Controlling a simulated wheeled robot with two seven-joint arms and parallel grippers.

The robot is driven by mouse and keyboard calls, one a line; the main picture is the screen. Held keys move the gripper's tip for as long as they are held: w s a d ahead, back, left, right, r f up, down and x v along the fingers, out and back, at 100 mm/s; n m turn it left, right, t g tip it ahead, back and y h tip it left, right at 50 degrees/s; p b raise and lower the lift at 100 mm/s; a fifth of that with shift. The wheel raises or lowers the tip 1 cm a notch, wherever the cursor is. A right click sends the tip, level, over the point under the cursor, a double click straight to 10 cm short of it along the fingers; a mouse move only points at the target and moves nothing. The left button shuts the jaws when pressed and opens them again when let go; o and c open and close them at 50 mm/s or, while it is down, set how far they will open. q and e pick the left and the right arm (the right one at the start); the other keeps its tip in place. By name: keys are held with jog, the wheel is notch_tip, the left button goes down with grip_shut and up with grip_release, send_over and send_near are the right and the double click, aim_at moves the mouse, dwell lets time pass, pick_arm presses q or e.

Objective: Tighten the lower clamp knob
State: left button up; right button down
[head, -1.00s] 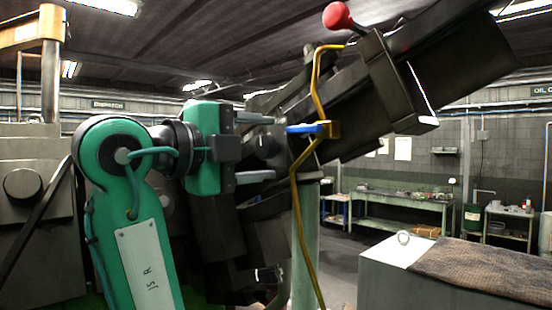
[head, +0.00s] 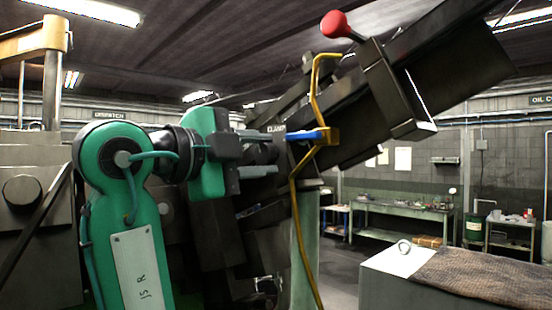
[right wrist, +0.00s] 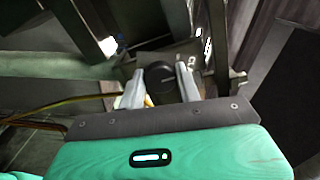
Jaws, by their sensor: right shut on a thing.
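The black round clamp knob (head: 262,154) sits on the dark machine's tilted arm, below a small "CLAMP" label (head: 276,130). In the right wrist view the knob (right wrist: 158,78) has a pale line on its face. My right gripper (head: 268,154), green with grey fingers, is shut on the knob, with one finger above it and one below. In the right wrist view the fingers (right wrist: 159,88) stand on either side of the knob. The fingers partly hide the knob in the head view. My left gripper is not in view.
A yellow bent rod (head: 300,210) with a blue piece (head: 303,134) passes close to the right of my fingertips. A red ball handle (head: 335,24) is above. A grey box (head: 390,275) with a dark mat stands at lower right.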

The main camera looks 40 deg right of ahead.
jog(key=n, duration=0.4)
jog(key=shift+n+b, duration=0.35)
jog(key=shift+n, duration=0.05)
jog(key=c, duration=0.8)
grip_release()
jog(key=shift+c, duration=0.2)
jog(key=shift+a, duration=0.1)
jog(key=a, duration=0.7)
jog(key=shift+s+a+b, duration=0.3)
jog(key=shift+s+a, duration=0.05)
jog(key=shift+a, duration=0.05)
